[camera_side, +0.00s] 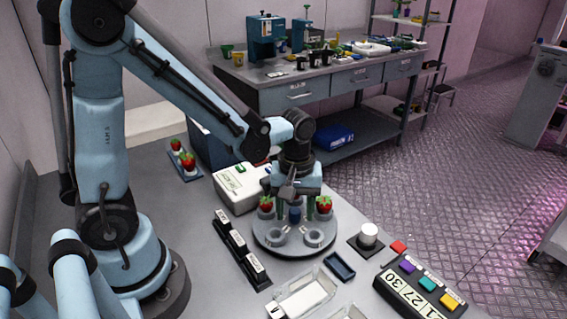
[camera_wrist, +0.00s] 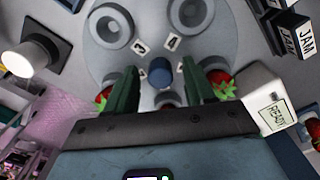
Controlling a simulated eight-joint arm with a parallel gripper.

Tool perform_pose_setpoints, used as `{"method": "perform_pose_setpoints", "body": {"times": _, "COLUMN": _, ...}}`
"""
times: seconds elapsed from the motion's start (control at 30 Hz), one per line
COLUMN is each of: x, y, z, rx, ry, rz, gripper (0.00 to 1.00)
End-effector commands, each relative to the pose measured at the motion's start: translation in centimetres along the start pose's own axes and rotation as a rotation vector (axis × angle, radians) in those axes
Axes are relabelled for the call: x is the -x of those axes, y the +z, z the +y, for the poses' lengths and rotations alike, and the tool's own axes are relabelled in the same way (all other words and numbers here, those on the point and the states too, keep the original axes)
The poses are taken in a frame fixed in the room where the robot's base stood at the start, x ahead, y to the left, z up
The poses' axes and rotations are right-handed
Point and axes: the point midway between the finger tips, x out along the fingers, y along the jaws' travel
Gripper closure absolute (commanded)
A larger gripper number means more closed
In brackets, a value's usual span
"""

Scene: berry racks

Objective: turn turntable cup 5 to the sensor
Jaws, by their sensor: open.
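The round grey turntable (camera_side: 295,248) stands on the table with a ring of cups and a dark blue centre knob (camera_wrist: 160,72). Two empty cups face the front, beside the marks 3 and 4 in the wrist view. Strawberries (camera_side: 265,203) (camera_side: 324,204) sit in cups at the left and right. My gripper (camera_wrist: 159,68) is open over the turntable's middle, its green fingers on either side of the knob, with gaps showing. Cup 5's mark is not readable; my fingers and gripper body hide part of the ring. A white box (camera_side: 232,190) marked READY, probably the sensor, stands beside the turntable.
Black blocks with white labels (camera_side: 238,246), reading JAM in the wrist view, stand left of the turntable. A white round button (camera_side: 369,233), a clear tray (camera_side: 300,298), a dark blue tray (camera_side: 340,267) and a button panel (camera_side: 420,285) lie in front and right. Strawberries on a blue rack (camera_side: 187,172) stand behind.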

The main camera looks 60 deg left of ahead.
Motion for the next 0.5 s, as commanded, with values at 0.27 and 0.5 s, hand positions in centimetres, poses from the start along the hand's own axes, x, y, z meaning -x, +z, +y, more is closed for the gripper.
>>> {"method": "perform_pose_setpoints", "body": {"times": 0.27, "x": -0.3, "y": 0.01, "z": -0.02, "rx": 0.0, "ry": 0.0, "rz": 0.0, "gripper": 0.46}}
{"method": "perform_pose_setpoints", "body": {"times": 0.5, "x": -0.28, "y": 0.01, "z": -0.02, "rx": 0.0, "ry": 0.0, "rz": 0.0, "gripper": 0.71}}
